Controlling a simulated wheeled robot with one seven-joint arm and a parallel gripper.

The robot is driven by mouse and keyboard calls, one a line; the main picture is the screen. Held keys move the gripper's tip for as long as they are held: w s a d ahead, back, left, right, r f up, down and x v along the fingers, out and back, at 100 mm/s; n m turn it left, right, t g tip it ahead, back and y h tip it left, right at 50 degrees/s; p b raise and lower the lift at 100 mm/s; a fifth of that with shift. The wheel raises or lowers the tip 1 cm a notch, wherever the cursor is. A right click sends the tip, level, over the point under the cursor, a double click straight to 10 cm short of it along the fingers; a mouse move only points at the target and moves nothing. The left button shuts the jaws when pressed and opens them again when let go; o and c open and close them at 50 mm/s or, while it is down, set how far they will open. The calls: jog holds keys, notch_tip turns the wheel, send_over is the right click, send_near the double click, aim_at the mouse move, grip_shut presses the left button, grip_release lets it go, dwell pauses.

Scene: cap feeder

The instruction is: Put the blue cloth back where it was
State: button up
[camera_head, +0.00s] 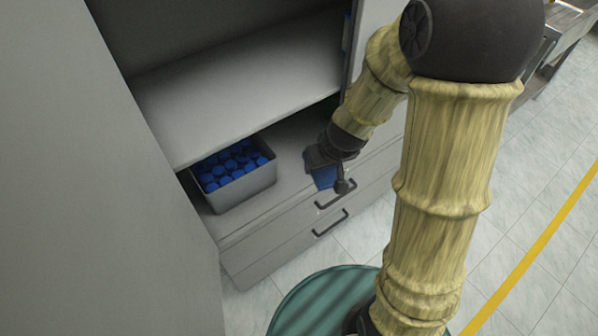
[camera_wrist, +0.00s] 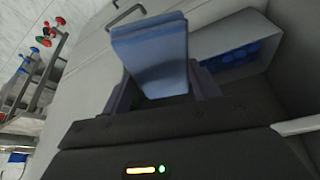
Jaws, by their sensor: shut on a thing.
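My gripper (camera_wrist: 160,97) is shut on the blue cloth (camera_wrist: 150,50), which looks like a folded pad between the two fingers in the wrist view. In the head view the cloth (camera_head: 323,177) shows below my gripper, at the front edge of the cabinet's lower shelf (camera_head: 290,150), above the drawer handles. I cannot tell whether the cloth touches the shelf. Part of the cloth is hidden by the gripper.
A grey bin (camera_head: 245,188) full of blue caps stands on the lower shelf, left of my gripper. An upper shelf (camera_head: 240,85) hangs above it. Drawers with dark handles (camera_head: 330,223) are below. Between bin and gripper the shelf is bare.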

jog(key=w+d+f+m+h, duration=0.1)
jog(key=d+f+m, duration=0.2)
jog(key=d+f, duration=0.1)
jog(key=shift+w+d, duration=0.15)
jog(key=shift+d, duration=0.4)
jog(key=shift+f, duration=0.1)
notch_tip(320, 180, down, 20)
jog(key=b, duration=2)
jog(key=shift+f, duration=0.15)
